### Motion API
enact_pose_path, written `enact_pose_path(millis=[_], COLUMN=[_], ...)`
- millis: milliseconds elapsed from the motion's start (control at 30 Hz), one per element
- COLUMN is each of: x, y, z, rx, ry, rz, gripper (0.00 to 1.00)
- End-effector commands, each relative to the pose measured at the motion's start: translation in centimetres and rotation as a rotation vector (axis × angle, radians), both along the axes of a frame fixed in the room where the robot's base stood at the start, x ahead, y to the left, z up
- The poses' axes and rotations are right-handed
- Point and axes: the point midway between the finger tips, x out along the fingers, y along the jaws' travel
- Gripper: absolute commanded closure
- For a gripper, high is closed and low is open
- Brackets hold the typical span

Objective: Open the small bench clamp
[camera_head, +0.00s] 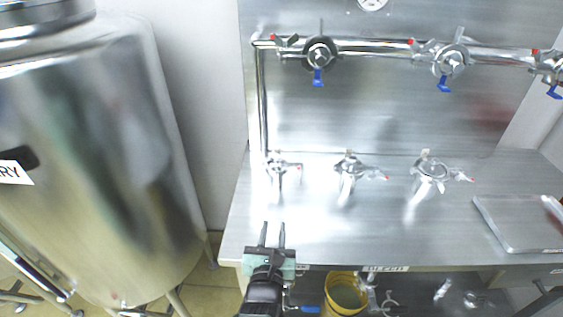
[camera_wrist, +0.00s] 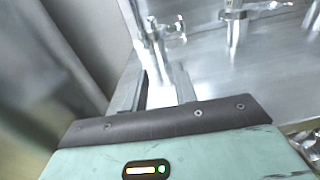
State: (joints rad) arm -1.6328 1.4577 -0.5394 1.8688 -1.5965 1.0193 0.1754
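Three shiny metal clamps stand in a row on the steel bench. The leftmost, which looks smallest, is the small bench clamp (camera_head: 277,165); its red-tipped handle points right. It also shows in the wrist view (camera_wrist: 160,32), beyond the fingers. The middle clamp (camera_head: 348,170) and the larger right clamp (camera_head: 430,172) have similar red-tipped handles. My gripper (camera_head: 272,232) is over the bench's front left part, in front of the small clamp and apart from it. Its two fingers are spread with nothing between them. Whether the clamp's jaws are latched is too small to tell.
The steel bench (camera_head: 320,235) is clear around the clamps. A shallow metal tray (camera_head: 515,225) lies at right. A pipe (camera_head: 380,47) with blue-handled valves runs along the backboard. A large steel tank (camera_head: 95,150) stands left. A yellow bucket (camera_head: 333,281) is below the front edge.

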Motion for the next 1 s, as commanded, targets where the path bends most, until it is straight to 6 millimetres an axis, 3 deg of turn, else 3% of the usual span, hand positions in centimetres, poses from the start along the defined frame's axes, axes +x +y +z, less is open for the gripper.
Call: enact_pose_path(millis=[133,267,800,1000], x=[0.4,1.9,12.9,15.9], y=[0.9,0.7,0.3,0.2], z=[-0.1,-0.2,-0.5,-0.4], rx=[-0.023,-0.021,-0.019,-0.017], ry=[-0.016,-0.014,-0.014,-0.012], rz=[0.042,0.037,0.035,0.035], gripper=[0.72,0.72,0.72,0.72])
